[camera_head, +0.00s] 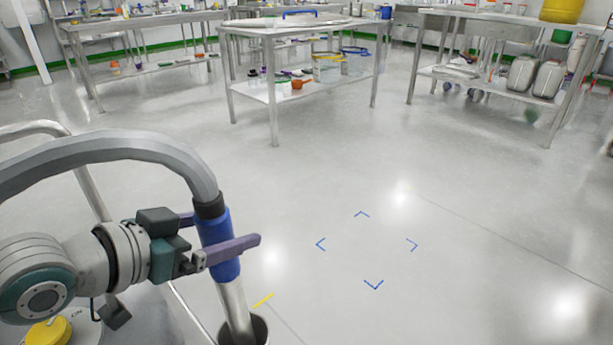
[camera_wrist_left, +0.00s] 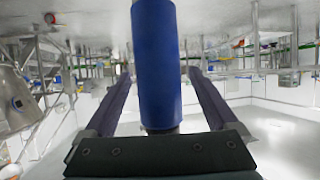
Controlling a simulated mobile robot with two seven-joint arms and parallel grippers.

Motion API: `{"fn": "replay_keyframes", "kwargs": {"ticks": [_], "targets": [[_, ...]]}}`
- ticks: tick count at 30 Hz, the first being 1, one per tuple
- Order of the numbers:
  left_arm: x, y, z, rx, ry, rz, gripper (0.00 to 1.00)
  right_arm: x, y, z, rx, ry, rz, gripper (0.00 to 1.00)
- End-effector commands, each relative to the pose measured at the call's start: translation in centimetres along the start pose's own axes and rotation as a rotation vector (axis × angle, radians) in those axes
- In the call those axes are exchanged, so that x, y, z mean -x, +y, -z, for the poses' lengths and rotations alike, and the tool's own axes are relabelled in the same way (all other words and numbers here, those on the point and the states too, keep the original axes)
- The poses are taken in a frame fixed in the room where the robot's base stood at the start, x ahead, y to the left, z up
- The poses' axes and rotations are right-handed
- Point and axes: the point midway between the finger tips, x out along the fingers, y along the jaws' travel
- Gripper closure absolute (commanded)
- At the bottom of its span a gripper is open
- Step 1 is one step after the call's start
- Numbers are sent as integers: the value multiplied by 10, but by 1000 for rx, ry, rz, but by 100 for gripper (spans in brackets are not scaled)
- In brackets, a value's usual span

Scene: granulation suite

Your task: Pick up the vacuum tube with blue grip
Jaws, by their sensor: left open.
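The vacuum tube with its blue grip (camera_head: 220,244) stands nearly upright at the lower left of the head view. A grey hose (camera_head: 130,147) curves into its top, and its metal lower end (camera_head: 235,305) sits in a dark round opening (camera_head: 259,331). My left gripper (camera_head: 222,234) is open, with one purple finger on each side of the blue grip. In the left wrist view the blue grip (camera_wrist_left: 157,65) stands between the two fingers, with visible gaps beside it. My right gripper is not in view.
Metal tables stand at the back: one at left (camera_head: 150,20), one in the middle (camera_head: 290,30) and one at right (camera_head: 500,15), with items on their shelves. A metal rail (camera_head: 88,190) is beside my left arm. The floor (camera_head: 400,200) ahead is clear, with blue corner marks.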

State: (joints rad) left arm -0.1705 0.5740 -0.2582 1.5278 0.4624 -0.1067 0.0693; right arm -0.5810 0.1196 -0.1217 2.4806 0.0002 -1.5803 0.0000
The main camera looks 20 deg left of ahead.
Motion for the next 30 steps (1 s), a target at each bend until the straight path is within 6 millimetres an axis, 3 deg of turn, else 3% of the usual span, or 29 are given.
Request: {"fn": "replay_keyframes", "kwargs": {"ticks": [4, 12, 30], "targets": [[-18, -1, -2, -2, 1, 1, 8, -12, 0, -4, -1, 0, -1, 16], [-19, 0, 0, -2, -1, 0, 8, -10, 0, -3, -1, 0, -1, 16], [-19, 0, 0, -2, -1, 0, 76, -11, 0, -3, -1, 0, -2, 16]]}}
